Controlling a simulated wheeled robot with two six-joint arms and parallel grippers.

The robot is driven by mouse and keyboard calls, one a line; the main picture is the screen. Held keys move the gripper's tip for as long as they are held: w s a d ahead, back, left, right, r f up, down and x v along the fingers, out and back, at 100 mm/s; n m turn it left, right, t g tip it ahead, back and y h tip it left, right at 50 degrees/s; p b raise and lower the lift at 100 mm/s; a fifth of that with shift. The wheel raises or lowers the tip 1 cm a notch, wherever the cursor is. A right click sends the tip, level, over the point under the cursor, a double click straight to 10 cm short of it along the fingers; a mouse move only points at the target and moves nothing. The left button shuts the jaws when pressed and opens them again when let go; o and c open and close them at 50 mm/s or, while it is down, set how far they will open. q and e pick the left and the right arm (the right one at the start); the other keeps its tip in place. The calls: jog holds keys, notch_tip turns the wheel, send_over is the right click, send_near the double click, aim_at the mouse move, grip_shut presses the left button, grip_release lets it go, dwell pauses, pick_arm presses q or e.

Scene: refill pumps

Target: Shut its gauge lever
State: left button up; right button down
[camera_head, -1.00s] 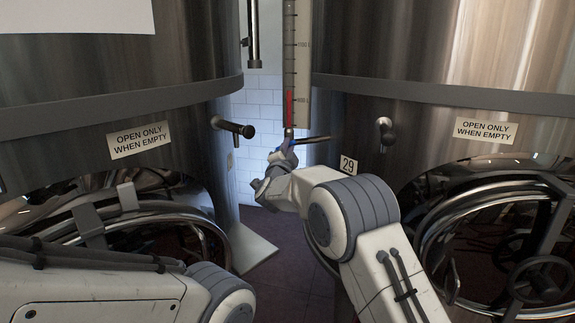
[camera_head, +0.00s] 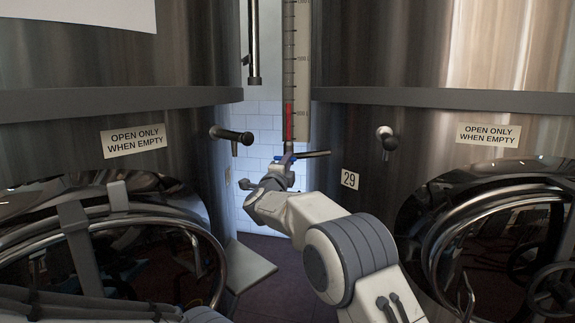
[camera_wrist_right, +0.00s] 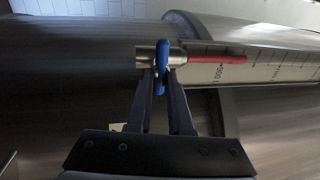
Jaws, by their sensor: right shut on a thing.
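The gauge (camera_head: 296,70) is a tall pale strip with marks and a red column, beside the tank numbered 29. Its blue lever (camera_wrist_right: 161,67) sits on a metal fitting (camera_wrist_right: 146,53) at the foot of the gauge. In the head view the lever (camera_head: 285,159) is small and partly hidden by my gripper. My right gripper (camera_wrist_right: 162,80) is shut on the blue lever, its two fingers on either side of it. It also shows in the head view (camera_head: 283,166). My left gripper is out of view; only a bit of my left arm shows at the bottom left.
Steel tanks stand left (camera_head: 60,60) and right (camera_head: 400,55), with round hatches (camera_head: 110,250) below signs. Spouts (camera_head: 232,135) and (camera_head: 385,138) stick out from them. A narrow gap with a white tiled wall (camera_head: 262,120) lies between.

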jog(key=c, duration=0.8)
grip_release()
jog(key=shift+c, duration=0.2)
jog(key=shift+s, duration=0.1)
jog(key=b+v, duration=0.2)
jog(key=v, duration=0.8)
jog(key=shift+s, duration=0.15)
